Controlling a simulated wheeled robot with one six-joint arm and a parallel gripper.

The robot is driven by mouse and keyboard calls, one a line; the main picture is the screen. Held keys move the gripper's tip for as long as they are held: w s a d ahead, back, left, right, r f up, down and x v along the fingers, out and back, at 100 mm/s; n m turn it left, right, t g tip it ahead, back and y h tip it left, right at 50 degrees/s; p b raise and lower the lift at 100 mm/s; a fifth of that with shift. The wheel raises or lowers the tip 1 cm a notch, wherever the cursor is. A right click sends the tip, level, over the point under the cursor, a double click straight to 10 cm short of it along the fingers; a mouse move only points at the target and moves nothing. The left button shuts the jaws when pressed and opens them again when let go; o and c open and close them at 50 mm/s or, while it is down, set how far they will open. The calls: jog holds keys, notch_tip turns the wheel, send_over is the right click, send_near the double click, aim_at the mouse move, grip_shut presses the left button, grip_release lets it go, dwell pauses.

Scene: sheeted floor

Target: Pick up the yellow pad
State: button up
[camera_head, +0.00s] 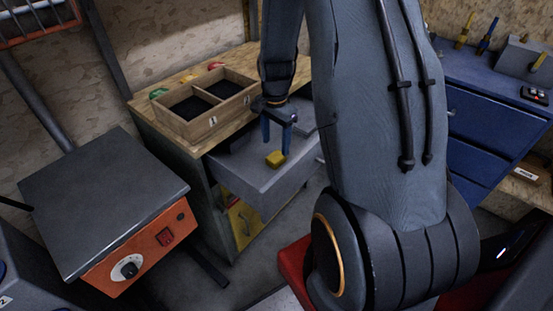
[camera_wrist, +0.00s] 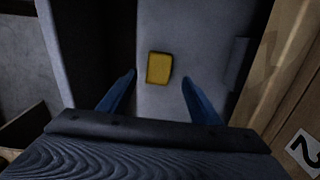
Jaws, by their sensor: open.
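The yellow pad (camera_head: 275,158) is a small block lying inside an open grey drawer (camera_head: 237,176) of the wooden-topped cabinet. In the wrist view the yellow pad (camera_wrist: 159,68) lies on the drawer floor, ahead of and between my two blue fingers. My gripper (camera_head: 278,143) points down over the drawer, and its fingers are apart with nothing between them. In the wrist view my gripper (camera_wrist: 158,88) is also open, and the fingers do not touch the pad.
A wooden box (camera_head: 207,104) with two compartments stands on the cabinet top (camera_head: 140,103) behind the drawer. An orange machine with a grey plate (camera_head: 103,195) is at the left. A blue drawer unit (camera_head: 485,105) stands at the right. The drawer looks otherwise empty.

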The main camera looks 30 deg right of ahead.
aim_at(276, 156)
jog(key=shift+s+f+p, duration=0.1)
jog(key=shift+f+p, duration=0.6)
jog(key=shift+f, duration=2.3)
jog(key=c, duration=1.1)
jog(key=shift+c, duration=0.2)
notch_tip(276, 156, up, 10)
jog(key=b, duration=0.1)
